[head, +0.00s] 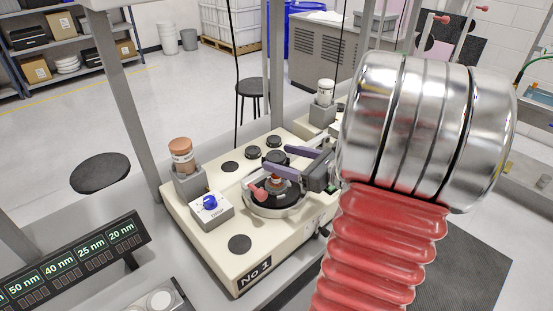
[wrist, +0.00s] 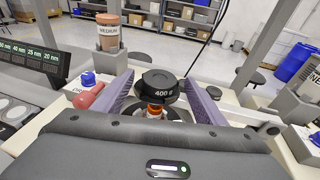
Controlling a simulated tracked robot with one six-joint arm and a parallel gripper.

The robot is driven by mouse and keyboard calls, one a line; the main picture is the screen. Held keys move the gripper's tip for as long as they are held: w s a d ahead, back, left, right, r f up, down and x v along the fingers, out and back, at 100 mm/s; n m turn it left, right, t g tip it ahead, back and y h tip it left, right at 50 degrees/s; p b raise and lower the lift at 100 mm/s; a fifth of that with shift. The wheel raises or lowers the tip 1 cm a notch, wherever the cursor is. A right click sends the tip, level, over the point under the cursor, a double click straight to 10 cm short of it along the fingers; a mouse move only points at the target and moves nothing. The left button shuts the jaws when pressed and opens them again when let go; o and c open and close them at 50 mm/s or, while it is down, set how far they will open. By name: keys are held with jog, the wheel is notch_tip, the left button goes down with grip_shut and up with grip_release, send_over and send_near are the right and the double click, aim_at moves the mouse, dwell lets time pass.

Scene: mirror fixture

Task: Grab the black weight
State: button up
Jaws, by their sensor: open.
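A black weight marked 400 g (wrist: 160,84) shows in the wrist view, in the gap between my gripper's two purple fingers. An orange and white part (wrist: 155,109) is just in front of and below it. My gripper (wrist: 160,77) is open and empty, with a finger on each side of the weight. I cannot tell whether either finger touches it. In the head view my gripper (head: 277,163) reaches left over the cream machine labelled No 1 (head: 262,262). A black weight (head: 275,157) shows near the fingertips there.
Several black round pieces (head: 229,167) lie on the machine's top. An orange-capped jar (head: 181,157) stands in a grey holder at left, beside a blue-knobbed box (head: 211,207). A red-pink handle (wrist: 89,97) is close by the left finger. A frame post (head: 122,85) stands behind left.

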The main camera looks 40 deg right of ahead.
aim_at(284, 159)
jog(key=shift+c, duration=0.2)
jog(key=c, duration=1.4)
jog(key=shift+r, duration=0.15)
notch_tip(284, 159, up, 10)
jog(key=shift+f, duration=0.1)
dwell(0.6)
